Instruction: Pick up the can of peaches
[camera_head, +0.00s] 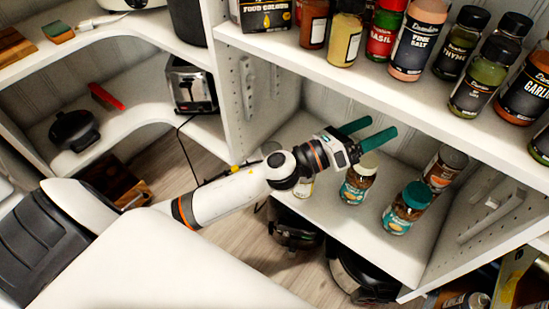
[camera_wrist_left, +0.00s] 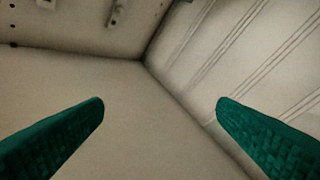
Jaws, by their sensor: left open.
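My left gripper (camera_head: 382,127) reaches over the middle shelf (camera_head: 340,215) with its two green fingers apart and nothing between them. In the left wrist view the open fingers (camera_wrist_left: 160,102) face an empty shelf corner. I cannot make out which item is the can of peaches. A pale can-like item (camera_head: 304,187) stands on the shelf, mostly hidden under my left wrist. A brown-and-orange container (camera_head: 443,168) stands at the shelf's back right, to the right of and below my gripper. My right gripper is not in view.
Two teal-labelled jars, one with a cream lid (camera_head: 358,180) and one with a teal lid (camera_head: 406,208), stand near my gripper. The upper shelf (camera_head: 330,75) holds several spice bottles above it. A toaster (camera_head: 191,85) stands left. The shelf's front is clear.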

